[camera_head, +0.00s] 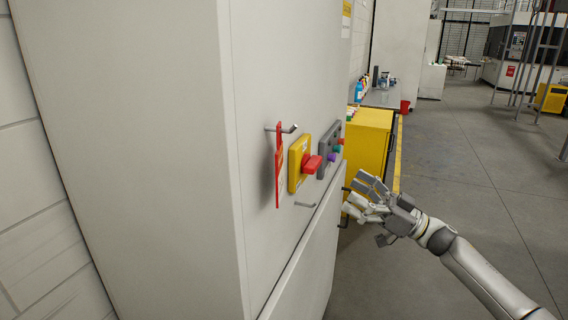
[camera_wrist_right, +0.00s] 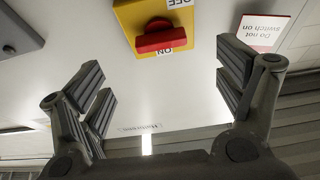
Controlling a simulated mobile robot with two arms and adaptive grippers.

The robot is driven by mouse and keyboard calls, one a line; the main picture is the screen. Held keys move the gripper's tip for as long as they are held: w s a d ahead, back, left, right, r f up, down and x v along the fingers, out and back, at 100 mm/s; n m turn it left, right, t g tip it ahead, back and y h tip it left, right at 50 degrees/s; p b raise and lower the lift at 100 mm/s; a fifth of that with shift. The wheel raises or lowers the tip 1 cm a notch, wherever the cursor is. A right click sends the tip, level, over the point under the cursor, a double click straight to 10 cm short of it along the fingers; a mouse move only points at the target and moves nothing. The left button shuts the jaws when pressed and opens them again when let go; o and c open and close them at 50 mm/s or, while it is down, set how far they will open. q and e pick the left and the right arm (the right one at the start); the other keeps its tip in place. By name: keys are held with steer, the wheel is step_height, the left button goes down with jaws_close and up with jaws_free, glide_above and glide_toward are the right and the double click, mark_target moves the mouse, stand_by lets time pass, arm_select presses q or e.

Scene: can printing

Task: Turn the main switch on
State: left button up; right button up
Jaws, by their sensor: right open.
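The main switch is a red knob (camera_head: 312,164) on a yellow plate (camera_head: 296,168), mounted on the side of a pale cabinet. In the right wrist view the knob (camera_wrist_right: 160,38) shows upside down, its bar lying across the plate between an "OFF" and an "ON" label. My right gripper (camera_head: 354,198) is open and empty, to the right of the switch and apart from it. In the right wrist view the knob lies ahead, between the spread fingers (camera_wrist_right: 163,82). My left gripper is not in view.
A red and white "Do not switch on" tag (camera_head: 279,167) hangs from a hook left of the switch. A grey button panel (camera_head: 329,150) sits just right of it. A yellow cabinet (camera_head: 368,145) stands beyond. Open floor (camera_head: 470,170) lies to the right.

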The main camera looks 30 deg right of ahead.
mark_target(318, 167)
steer(key=p+x, duration=0.1)
steer(key=x, duration=0.2)
steer(key=p+x, duration=0.1)
steer(key=x, duration=0.1)
steer(key=p+x, duration=0.2)
steer(key=x, duration=0.1)
steer(key=shift+w+a+r, duration=0.1)
steer(key=shift+r, duration=0.35)
steer(key=shift+w+a+r+p, duration=0.15)
steer(key=shift+w+a+p, duration=0.2)
steer(key=shift+w+a, duration=0.15)
steer(key=shift+w, duration=0.1)
